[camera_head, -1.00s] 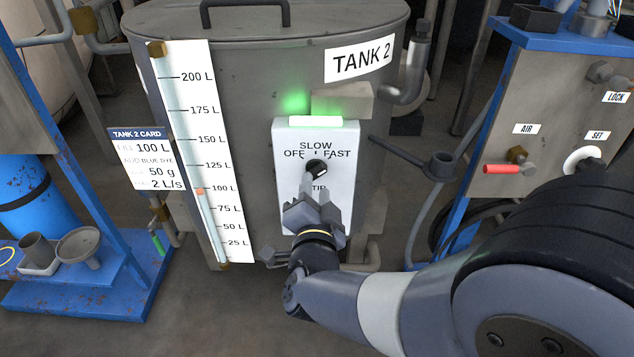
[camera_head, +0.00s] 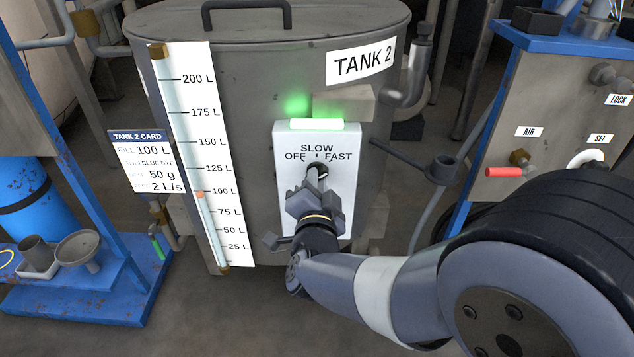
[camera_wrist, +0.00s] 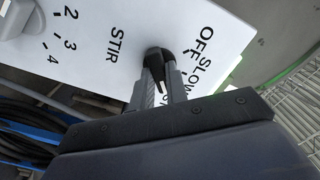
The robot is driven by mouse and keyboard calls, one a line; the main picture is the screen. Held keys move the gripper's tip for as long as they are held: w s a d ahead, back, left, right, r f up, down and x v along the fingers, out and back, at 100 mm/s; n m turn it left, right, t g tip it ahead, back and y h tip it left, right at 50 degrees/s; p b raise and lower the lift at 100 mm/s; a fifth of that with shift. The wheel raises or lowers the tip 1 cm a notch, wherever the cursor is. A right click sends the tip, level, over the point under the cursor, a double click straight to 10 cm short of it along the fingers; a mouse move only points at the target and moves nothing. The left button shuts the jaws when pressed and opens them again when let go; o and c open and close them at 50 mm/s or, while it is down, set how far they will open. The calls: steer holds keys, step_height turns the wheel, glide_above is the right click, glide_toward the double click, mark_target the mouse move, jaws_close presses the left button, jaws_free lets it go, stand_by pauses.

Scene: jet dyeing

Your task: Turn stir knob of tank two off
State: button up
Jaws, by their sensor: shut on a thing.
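The white control box (camera_head: 284,200) on the front of tank two (camera_head: 270,75) carries the labels OFF, SLOW and FAST. Its black stir knob (camera_head: 318,170) sits just below these labels, largely covered by my gripper (camera_head: 317,181). In the wrist view, the stir knob (camera_wrist: 158,54) sits between the fingertips of my gripper (camera_wrist: 160,72), which is shut on it, close to the STIR and OFF labels. I cannot tell for sure which label the knob points to. A green light (camera_head: 316,125) glows on top of the box.
A grey knob (camera_wrist: 18,18) with numbers is near in the wrist view. A level gauge (camera_head: 192,130) and a tank card (camera_head: 147,160) are left of the box. A pipe with a cup-shaped end (camera_head: 440,166) juts out right. A valve panel (camera_head: 545,95) stands farther right.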

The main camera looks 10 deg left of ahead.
steer(key=shift+n, duration=0.3)
jaws_close()
steer(key=n+p, duration=0.9)
steer(key=n, duration=1)
steer(key=shift+a+p, duration=0.1)
steer(key=shift+p, duration=0.25)
steer(key=shift+n, duration=0.3)
steer(key=o, duration=0.7)
jaws_free()
steer(key=shift+s, duration=0.1)
